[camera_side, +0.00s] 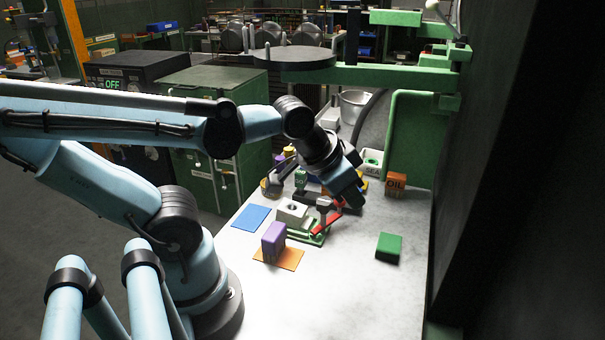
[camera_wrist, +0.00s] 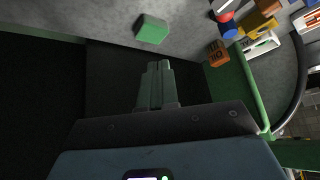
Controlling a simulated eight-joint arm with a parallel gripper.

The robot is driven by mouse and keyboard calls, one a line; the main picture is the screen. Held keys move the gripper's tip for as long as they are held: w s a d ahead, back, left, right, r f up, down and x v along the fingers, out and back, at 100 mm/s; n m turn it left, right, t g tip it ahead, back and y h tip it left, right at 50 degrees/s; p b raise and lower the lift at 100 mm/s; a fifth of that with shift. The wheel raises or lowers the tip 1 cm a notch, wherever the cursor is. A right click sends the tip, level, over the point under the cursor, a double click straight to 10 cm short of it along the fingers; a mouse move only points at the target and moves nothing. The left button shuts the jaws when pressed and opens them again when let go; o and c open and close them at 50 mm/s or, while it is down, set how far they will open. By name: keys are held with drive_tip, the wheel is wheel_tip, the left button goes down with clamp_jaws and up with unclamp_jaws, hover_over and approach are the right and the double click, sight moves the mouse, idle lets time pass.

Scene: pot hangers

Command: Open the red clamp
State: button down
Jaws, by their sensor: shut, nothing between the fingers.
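The red clamp (camera_side: 327,221) is on the worktable, on a green base (camera_side: 308,237) beside a light grey block with a hole (camera_side: 292,211). Its red handle lies low and slanted at the right of the base. My gripper (camera_side: 358,204) is just above and to the right of the handle in the side view; I cannot tell whether it touches it. The wrist view shows my gripper (camera_wrist: 158,66) with its fingers together and nothing between them. I cannot clearly make out the clamp in the wrist view.
A purple block (camera_side: 273,240) stands on an orange mat (camera_side: 291,260), with a blue mat (camera_side: 251,218) behind. A green block (camera_side: 389,247) lies at the right. An OIL box (camera_side: 396,184) and white SEAL tray (camera_side: 372,168) are at the back. The front right is clear.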

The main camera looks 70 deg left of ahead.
drive_tip(key=c, duration=1.7)
unclamp_jaws()
drive_tip(key=shift+s+n, duration=0.1)
drive_tip(key=shift+n, duration=0.2)
drive_tip(key=shift+o, duration=2.4)
drive_tip(key=shift+w+a+r, duration=0.2)
drive_tip(key=shift+w+a, duration=0.05)
drive_tip(key=shift+a, duration=0.15)
drive_tip(key=o, duration=0.3)
drive_tip(key=a+g, duration=0.1)
drive_tip(key=w+a+r+n+g, duration=0.1)
drive_tip(key=a, duration=0.1)
drive_tip(key=w+a+g, duration=0.1)
drive_tip(key=a, duration=0.1)
drive_tip(key=shift+w+r, duration=0.1)
drive_tip(key=shift+r, duration=0.05)
drive_tip(key=shift+o, duration=0.2)
drive_tip(key=w+a+n+g+h, duration=0.1)
drive_tip(key=w+a+g+h, duration=0.15)
drive_tip(key=a, duration=0.45)
drive_tip(key=shift+g, duration=0.45)
drive_tip(key=x, duration=1.2)
drive_tip(key=shift+s+a+f, duration=0.2)
drive_tip(key=shift+s, duration=0.2)
